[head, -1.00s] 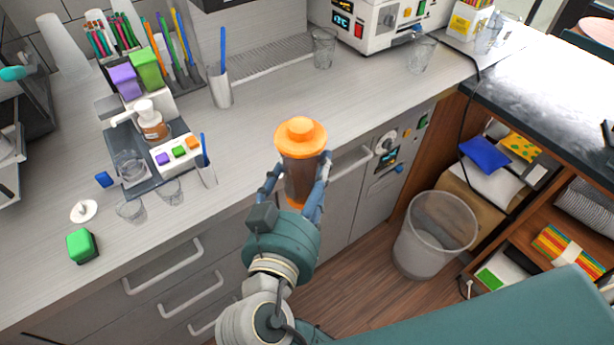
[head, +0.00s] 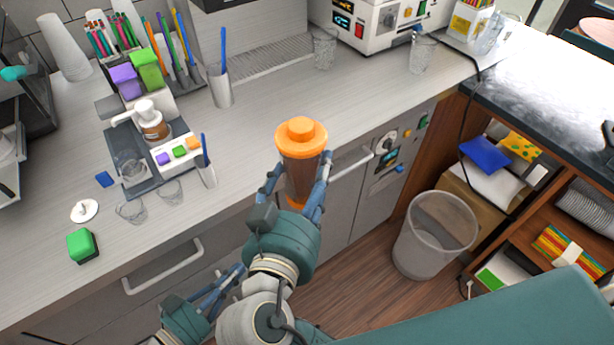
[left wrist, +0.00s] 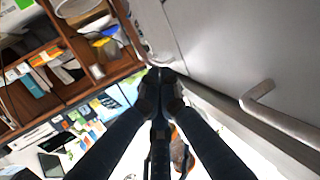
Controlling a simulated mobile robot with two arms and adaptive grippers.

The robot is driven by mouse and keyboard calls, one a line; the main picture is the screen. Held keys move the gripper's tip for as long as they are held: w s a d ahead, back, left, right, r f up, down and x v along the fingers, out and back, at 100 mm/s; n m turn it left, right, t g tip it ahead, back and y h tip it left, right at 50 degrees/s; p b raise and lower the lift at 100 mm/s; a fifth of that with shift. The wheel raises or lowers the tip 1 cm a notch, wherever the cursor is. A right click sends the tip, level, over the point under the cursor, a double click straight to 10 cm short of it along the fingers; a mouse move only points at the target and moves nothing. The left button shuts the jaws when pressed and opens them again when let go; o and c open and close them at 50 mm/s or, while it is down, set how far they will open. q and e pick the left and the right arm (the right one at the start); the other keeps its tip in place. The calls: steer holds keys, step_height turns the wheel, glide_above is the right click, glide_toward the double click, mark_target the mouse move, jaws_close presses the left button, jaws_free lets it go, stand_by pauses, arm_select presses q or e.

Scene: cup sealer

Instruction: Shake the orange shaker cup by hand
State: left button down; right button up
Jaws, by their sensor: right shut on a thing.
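The orange shaker cup (head: 303,172) has an orange lid and base and a dark see-through body. It is upright, held in the air just off the counter's front edge. My right gripper (head: 297,185) is shut around its body from the front. My left gripper (head: 238,272) is low in front of the drawers, apart from the cup and empty. In the left wrist view the fingertips of my left gripper (left wrist: 161,82) meet. An orange and brown thing, seemingly the cup (left wrist: 182,154), shows partly behind the fingers there.
The counter (head: 270,95) holds a dispenser tray (head: 150,188), a green block (head: 82,246) and clear glasses. A sealing machine (head: 385,25) stands at the back. Drawer handles (head: 165,268) stick out near my left gripper. A bin (head: 435,235) stands on the floor at right.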

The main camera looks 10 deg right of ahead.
arm_select(q)
step_height(320, 180, up, 25)
steer(key=d+n+t+h, duration=0.2)
steer(key=n+h, duration=0.1)
steer(key=h, duration=0.3)
steer(key=w+d+r+g+y, duration=0.1)
steer(key=w+d+r, duration=0.1)
steer(key=w+d, duration=0.4)
steer(key=w+d+r+g+y, duration=0.1)
steer(key=w+d, duration=0.2)
steer(key=w, duration=0.6)
steer(key=w+d+r+m+g+y, duration=0.35)
steer(key=d+r+g+y, duration=0.2)
steer(key=d+r, duration=0.45)
steer(key=s+a+r+m+g+y, duration=0.1)
steer(key=s+r+y, duration=0.1)
steer(key=s+r, duration=0.1)
steer(key=s+a+r+m+g+y, duration=0.1)
steer(key=s+r+m+y, duration=0.1)
steer(key=s, duration=0.4)
steer(key=s+a+r+m+g+y, duration=0.1)
steer(key=s+r+g+y, duration=0.1)
steer(key=r, duration=0.4)
steer(key=shift+s+m+y, duration=0.35)
steer(key=shift+s+y, duration=0.3)
steer(key=shift+s, duration=0.6)
steer(key=shift+s+a, duration=0.2)
steer(key=shift+f, duration=2.65)
